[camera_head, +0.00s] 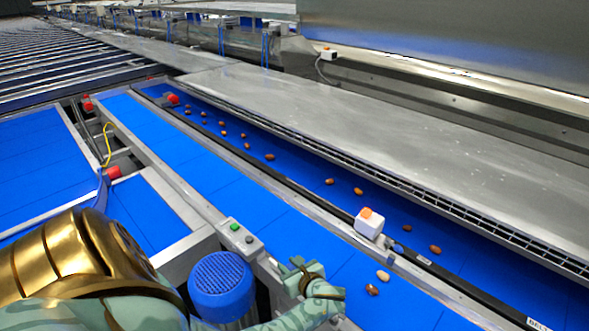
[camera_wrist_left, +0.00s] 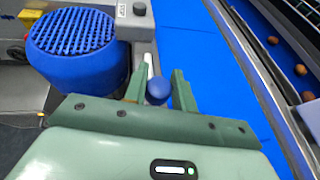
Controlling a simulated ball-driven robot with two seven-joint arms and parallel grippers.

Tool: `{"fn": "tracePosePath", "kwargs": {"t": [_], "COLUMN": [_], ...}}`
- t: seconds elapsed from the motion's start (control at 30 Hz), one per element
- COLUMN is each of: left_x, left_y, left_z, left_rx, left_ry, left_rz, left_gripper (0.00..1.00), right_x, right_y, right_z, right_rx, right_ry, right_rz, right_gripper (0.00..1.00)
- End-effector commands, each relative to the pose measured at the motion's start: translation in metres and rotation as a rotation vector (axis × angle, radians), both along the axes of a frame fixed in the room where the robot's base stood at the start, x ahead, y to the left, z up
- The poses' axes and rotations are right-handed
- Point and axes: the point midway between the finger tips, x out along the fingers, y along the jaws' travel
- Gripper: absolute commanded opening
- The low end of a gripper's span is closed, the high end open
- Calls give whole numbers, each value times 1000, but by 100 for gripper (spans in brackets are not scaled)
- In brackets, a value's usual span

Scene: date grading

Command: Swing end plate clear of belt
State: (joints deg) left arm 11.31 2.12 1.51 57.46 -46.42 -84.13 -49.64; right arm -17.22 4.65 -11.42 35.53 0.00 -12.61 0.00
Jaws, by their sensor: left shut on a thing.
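My left gripper (camera_head: 304,274) is low in the middle of the head view, at the near edge of the blue belt (camera_head: 262,219). In the left wrist view, the left gripper (camera_wrist_left: 159,76) has its two green fingers on either side of a round blue knob (camera_wrist_left: 157,92) and is shut on it. A narrow pale strip shows just beyond the knob. I cannot make out the end plate as a whole; it may be hidden by the gripper. My right gripper is not in view.
A blue ribbed motor (camera_head: 221,286) stands close beside the left gripper, near a box with a green button (camera_head: 234,226). Several dates (camera_head: 358,191) lie on the far belt lane. A white box with an orange button (camera_head: 369,222) sits on the divider rail.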

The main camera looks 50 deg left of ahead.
Motion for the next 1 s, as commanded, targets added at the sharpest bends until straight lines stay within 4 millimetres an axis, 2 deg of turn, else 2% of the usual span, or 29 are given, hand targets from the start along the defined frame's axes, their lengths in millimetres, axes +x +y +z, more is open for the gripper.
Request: {"fn": "tracePosePath", "kwargs": {"t": [0.5, 0.53, 0.6, 0.87, 1.0], "left_x": [-4, -5, -4, -4, -5], "left_y": [0, 0, 0, 0, -12], "left_z": [0, 0, 0, 0, 4], "left_rx": [0, 0, -1, 0, -3], "left_ry": [1, 1, 1, -1, -1], "left_rz": [23, 23, 23, 22, 20], "left_gripper": [0, 29, 47, 47, 47], "right_x": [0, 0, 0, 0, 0], "right_y": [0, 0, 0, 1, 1], "right_z": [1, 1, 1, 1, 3], "right_rx": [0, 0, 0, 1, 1], "right_ry": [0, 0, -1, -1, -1], "right_rz": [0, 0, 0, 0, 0], "right_gripper": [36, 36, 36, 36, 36]}}
